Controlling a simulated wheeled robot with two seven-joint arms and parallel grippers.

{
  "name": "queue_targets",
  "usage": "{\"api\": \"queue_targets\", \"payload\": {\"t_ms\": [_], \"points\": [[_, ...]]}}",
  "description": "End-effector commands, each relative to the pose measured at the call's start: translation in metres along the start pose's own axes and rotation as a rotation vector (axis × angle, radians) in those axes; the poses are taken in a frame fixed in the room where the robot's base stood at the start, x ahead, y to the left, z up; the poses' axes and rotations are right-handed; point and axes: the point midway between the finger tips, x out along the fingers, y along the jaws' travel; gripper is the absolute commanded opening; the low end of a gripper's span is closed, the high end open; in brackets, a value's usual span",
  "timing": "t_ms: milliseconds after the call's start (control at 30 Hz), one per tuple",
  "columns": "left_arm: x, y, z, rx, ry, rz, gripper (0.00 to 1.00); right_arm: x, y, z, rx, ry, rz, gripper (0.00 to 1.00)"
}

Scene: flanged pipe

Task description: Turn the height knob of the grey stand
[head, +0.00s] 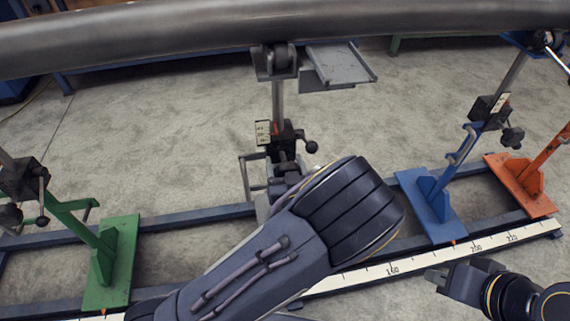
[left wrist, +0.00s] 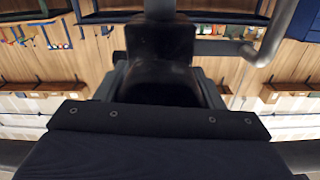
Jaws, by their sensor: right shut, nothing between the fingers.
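The grey stand (head: 278,105) stands upright under the pipe, with a dark clamp block, a small scale plate and a black ball-ended lever at mid-height. Its lower part is hidden behind my left arm. My left gripper (head: 283,188) is at the stand just below the block, mostly covered by my own wrist; its fingers cannot be made out. In the left wrist view a dark block (left wrist: 160,65) on an upright post fills the middle, close in front of the gripper. Whether the fingers touch a knob is hidden. My right gripper (head: 438,278) is shut and empty at the lower right.
A large grey pipe (head: 200,28) crosses the top. A green stand (head: 118,262) is at left, a blue stand (head: 432,208) and an orange stand (head: 525,185) at right. Blue floor rails and a white scale strip (head: 375,275) run beneath. Concrete floor is clear behind.

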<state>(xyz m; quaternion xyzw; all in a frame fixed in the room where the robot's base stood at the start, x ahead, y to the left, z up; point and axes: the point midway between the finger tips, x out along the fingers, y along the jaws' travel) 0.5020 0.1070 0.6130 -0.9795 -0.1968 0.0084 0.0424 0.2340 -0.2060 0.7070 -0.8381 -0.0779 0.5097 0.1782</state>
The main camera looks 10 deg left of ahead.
Motion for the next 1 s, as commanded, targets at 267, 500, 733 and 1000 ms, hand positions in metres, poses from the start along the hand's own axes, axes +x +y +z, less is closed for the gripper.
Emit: {"api": "queue_targets", "payload": {"t_ms": [267,500,733,1000], "points": [[0.0,0.0,0.0,0.007,0.0,0.001,0.39,-0.001,0.0,0.0,0.0,0.0,0.0,0.0],[0.0,0.0,-0.001,0.086,-0.001,0.001,0.39,-0.006,-0.003,-0.003,0.0,0.0,0.0,0.0],[0.0,0.0,-0.002,0.253,-0.002,0.001,0.39,-0.016,-0.007,-0.008,0.0,0.0,0.0,0.0],[-0.001,0.0,-0.001,0.483,-0.002,0.002,0.39,-0.028,-0.013,-0.014,0.0,0.0,0.0,0.0]]}}
